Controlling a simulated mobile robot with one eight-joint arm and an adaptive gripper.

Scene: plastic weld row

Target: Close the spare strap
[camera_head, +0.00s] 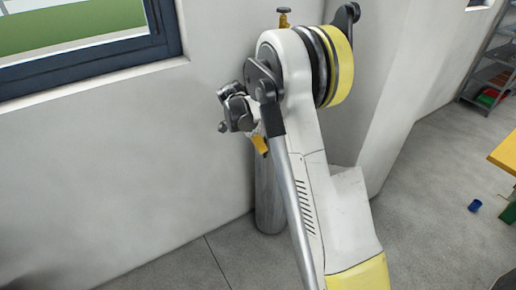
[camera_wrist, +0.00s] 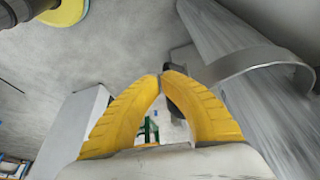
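The strap (camera_wrist: 250,59) shows in the wrist view as a curved grey band at the upper right, across a streaked grey metal cylinder (camera_wrist: 212,38). Its left end runs down behind the right finger, beside a dark piece; whether it is latched I cannot tell. The cylinder (camera_head: 268,195) stands upright by the wall in the head view, partly hidden by my arm; no strap can be made out there. My gripper (camera_wrist: 162,76) has yellow fingers whose tips meet, with nothing clear between them. In the head view my gripper (camera_head: 261,146) hangs just above and in front of the cylinder.
A pale wall (camera_head: 120,150) with a dark-framed window (camera_head: 150,45) is at the left. A shelf rack (camera_head: 492,72), a yellow table edge (camera_head: 505,153) and a small blue cup (camera_head: 474,205) are at the right. The floor (camera_head: 430,190) between is largely clear.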

